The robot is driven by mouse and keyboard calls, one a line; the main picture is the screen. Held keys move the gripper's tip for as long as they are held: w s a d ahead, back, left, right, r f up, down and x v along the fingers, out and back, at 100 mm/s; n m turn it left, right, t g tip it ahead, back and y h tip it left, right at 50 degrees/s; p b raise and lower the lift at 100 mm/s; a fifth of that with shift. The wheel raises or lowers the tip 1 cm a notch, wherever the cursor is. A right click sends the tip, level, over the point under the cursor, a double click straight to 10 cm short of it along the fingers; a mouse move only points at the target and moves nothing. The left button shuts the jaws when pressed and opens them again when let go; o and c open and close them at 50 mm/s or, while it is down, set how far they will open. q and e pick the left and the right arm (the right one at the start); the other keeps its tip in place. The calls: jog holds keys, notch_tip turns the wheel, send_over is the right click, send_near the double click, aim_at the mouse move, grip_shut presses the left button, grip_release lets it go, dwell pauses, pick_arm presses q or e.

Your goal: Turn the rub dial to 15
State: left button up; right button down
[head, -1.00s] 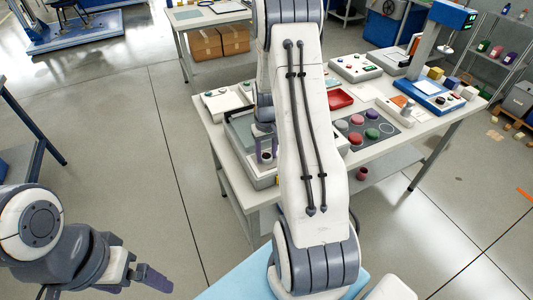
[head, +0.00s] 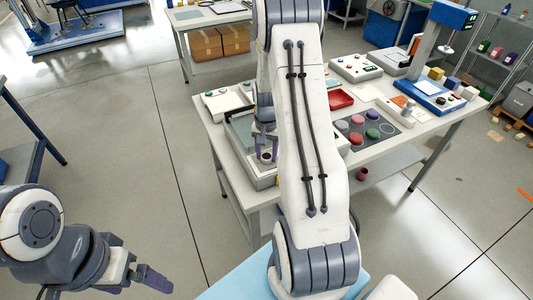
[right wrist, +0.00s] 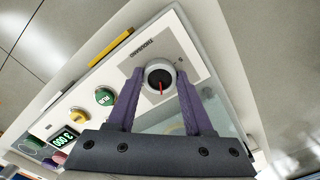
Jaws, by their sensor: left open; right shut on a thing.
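The rub dial (right wrist: 160,77) is a round dark knob with a pale top and a red pointer line, on a white panel marked THOUSAND. It also shows in the head view (head: 266,157) on the machine at the table's near left corner. My right gripper (right wrist: 160,85) has its two purple fingers on either side of the dial, shut on it. In the head view my right gripper (head: 266,150) points down at the dial, and the arm hides part of the machine. My left gripper (head: 148,280) is open and empty at the lower left, away from the table.
A mat with colored discs (head: 385,135), a red tray (head: 340,98) and a blue scale-like device (head: 430,95) stand to the right.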

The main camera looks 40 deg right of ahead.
aim_at(266, 156)
jog(key=shift+w+d, duration=0.1)
dwell(0.3)
jog(key=shift+c, duration=1.5)
grip_release()
notch_tip(266, 156, up, 11)
jog(key=b, duration=0.1)
jog(key=shift+f+b, duration=0.2)
jog(key=shift+b, duration=0.15)
jog(key=s+a+r+n, duration=0.15)
jog(key=a+n, duration=0.25)
jog(key=a, duration=0.6)
jog(key=s+a+r+n, duration=0.1)
jog(key=a+r+n, duration=0.2)
jog(key=a, duration=0.7)
jog(key=s+a+r+n+y, duration=0.1)
jog(key=s+a+n, duration=1)
jog(key=s, duration=0.8)
jog(key=a, duration=0.3)
